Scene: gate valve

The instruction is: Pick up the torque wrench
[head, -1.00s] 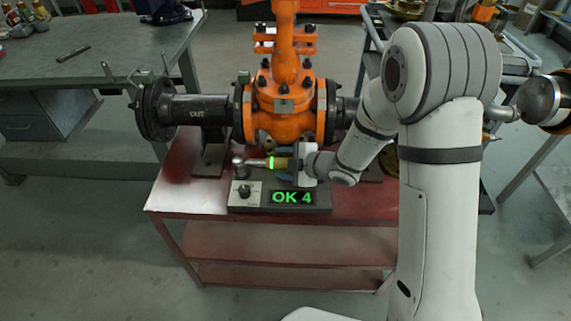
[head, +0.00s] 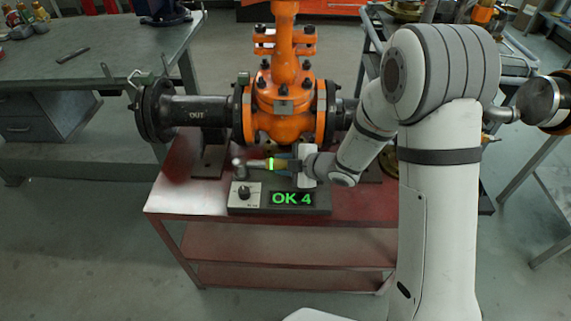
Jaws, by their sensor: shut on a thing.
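The torque wrench (head: 254,163) lies level in front of the orange valve, above the dark control box (head: 280,197). Its metal head points left, and a bright green ring shows on its shaft. My gripper (head: 284,165) comes in from the right and is shut on the wrench's handle, which is partly hidden by the fingers. I cannot tell from this view how far the wrench is above the box.
The orange gate valve (head: 285,105) with black flanged pipes stands on the red cart (head: 175,200) just behind the wrench. The box display reads "OK 4". A grey workbench (head: 85,55) is at left. Open floor lies in front.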

